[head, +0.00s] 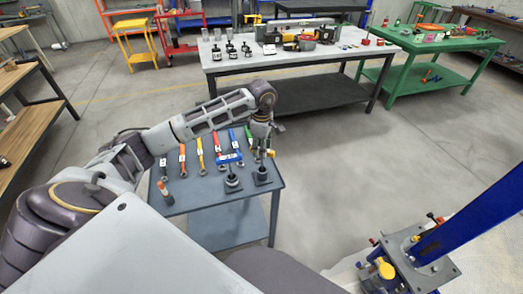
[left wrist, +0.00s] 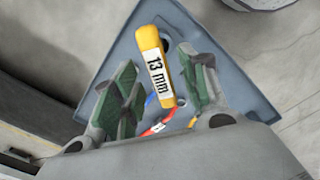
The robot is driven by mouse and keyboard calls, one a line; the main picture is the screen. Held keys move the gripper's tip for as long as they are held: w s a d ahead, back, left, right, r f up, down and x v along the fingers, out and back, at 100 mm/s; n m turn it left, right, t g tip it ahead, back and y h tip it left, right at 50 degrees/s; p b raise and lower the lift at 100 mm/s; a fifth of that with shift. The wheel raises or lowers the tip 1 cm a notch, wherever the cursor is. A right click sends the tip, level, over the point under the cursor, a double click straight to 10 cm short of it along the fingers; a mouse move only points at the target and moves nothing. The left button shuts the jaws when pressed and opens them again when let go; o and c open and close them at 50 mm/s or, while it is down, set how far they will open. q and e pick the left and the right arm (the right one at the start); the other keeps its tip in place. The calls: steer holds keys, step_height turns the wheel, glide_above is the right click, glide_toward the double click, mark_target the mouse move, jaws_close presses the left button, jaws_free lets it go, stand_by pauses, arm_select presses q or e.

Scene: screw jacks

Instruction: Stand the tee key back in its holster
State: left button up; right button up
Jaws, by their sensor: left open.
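My left gripper (head: 262,140) hangs over the far right part of a small grey-blue table (head: 185,205). In the left wrist view its two green-padded fingers (left wrist: 160,90) are open. A yellow handle labelled 13 mm (left wrist: 160,65) lies between them, and I cannot tell whether they touch it. A yellow-orange end (head: 270,153) shows below the gripper in the head view, above a dark round holder (head: 262,176). A blue tee handle (head: 230,158) stands over another dark holder (head: 233,184). I cannot tell which holder is the key's holster.
Several coloured tools lie in a row on the small table, among them an orange one (head: 182,157) and a yellow one (head: 200,152). A blue column with a plate (head: 408,262) stands at lower right. A white-topped bench (head: 300,60) and green table (head: 440,45) stand behind, with free floor between.

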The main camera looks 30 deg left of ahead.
arm_select(q)
steer(key=shift+r, duration=2.9)
arm_select(e)
steer(key=shift+d, duration=0.45)
steer(key=shift+a, duration=0.45)
